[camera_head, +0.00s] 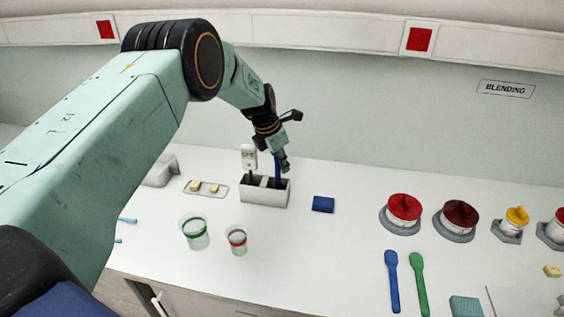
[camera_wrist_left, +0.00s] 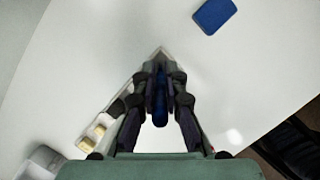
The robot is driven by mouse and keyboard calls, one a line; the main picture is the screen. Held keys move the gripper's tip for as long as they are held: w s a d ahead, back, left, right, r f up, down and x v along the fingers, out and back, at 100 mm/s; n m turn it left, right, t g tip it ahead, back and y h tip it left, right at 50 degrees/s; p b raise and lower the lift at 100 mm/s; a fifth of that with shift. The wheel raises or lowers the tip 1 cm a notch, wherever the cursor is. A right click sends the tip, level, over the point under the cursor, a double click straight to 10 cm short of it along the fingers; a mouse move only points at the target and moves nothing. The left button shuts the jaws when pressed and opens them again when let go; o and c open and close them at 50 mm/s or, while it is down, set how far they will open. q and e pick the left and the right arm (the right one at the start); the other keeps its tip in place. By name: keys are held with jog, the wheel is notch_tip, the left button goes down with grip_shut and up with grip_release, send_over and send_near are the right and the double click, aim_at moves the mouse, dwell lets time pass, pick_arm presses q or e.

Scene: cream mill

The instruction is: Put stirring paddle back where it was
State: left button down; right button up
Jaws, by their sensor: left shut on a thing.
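My left gripper (camera_head: 284,162) is over the right part of a small white holder box (camera_head: 262,195) on the white counter. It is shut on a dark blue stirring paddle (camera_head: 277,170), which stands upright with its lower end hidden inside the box. In the left wrist view the blue paddle (camera_wrist_left: 160,95) shows between the two fingers (camera_wrist_left: 160,85). I cannot tell whether the paddle touches the bottom of the box. My right gripper is not in view.
A white meter (camera_head: 248,155) stands in the box's left part. A tray with yellow blocks (camera_head: 207,188), two beakers (camera_head: 194,233) (camera_head: 237,240) and a blue pad (camera_head: 323,204) are nearby.

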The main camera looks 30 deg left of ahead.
pick_arm(q)
jog(key=shift+s+a, duration=0.15)
jog(key=shift+a, duration=0.05)
jog(key=shift+w+f, duration=0.2)
jog(key=shift+f, duration=0.1)
jog(key=c, duration=1.6)
grip_release()
jog(key=shift+w+d, duration=0.2)
jog(key=shift+d, duration=0.05)
jog(key=shift+o, duration=0.9)
jog(key=shift+s+a+r, duration=0.2)
jog(key=shift+s+a, duration=0.05)
jog(key=shift+s, duration=0.1)
jog(key=b+v, duration=0.1)
jog(key=v, duration=1)
jog(key=shift+w+d+r, duration=0.15)
jog(key=shift+r, duration=0.3)
